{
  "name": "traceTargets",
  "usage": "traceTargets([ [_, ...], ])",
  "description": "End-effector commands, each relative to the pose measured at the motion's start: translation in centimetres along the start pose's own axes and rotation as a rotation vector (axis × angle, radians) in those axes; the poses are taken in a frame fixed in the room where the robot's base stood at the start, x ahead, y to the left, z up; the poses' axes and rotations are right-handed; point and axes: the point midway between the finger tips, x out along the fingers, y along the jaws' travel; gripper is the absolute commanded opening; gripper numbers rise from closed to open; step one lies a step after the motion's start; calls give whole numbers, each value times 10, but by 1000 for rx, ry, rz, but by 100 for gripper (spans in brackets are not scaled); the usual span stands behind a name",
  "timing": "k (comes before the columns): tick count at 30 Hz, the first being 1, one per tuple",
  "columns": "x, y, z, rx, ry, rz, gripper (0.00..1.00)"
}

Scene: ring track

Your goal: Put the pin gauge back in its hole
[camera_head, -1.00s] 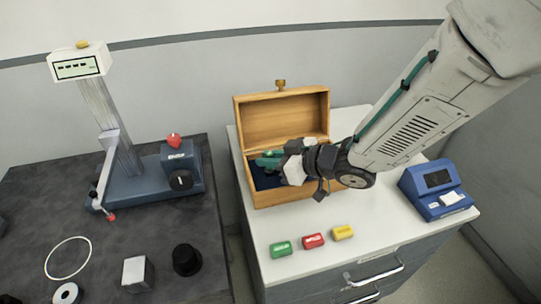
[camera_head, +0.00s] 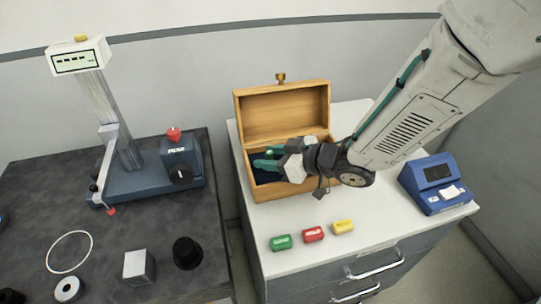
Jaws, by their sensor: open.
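An open wooden box (camera_head: 282,184) with a dark blue inside stands on the white cabinet top, its lid (camera_head: 285,113) raised at the back. My gripper (camera_head: 264,160) reaches into the box from the right, with its green fingers apart over the left part of the inside. A small green thing shows between the fingers; I cannot tell whether it is the end of the pin gauge. The holes in the box are hidden by my gripper and the front wall.
Green (camera_head: 281,242), red (camera_head: 313,234) and yellow (camera_head: 343,227) blocks lie in front of the box. A blue device (camera_head: 437,185) stands at right. A height gauge (camera_head: 130,175), a metal cube (camera_head: 138,266) and a black knob-like piece (camera_head: 187,253) stand on the dark left table.

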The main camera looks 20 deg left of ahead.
Motion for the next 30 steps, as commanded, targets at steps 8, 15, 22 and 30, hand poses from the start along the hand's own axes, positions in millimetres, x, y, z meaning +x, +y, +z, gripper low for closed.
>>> traceTargets([
  [8, -43, 2, -1, 0, 1, 4, 42],
  [15, -72, 1, 0, 0, 1, 2, 42],
  [22, -76, 1, 0, 1, 1, 1, 42],
  [30, -75, 1, 0, 0, 1, 0, 42],
])
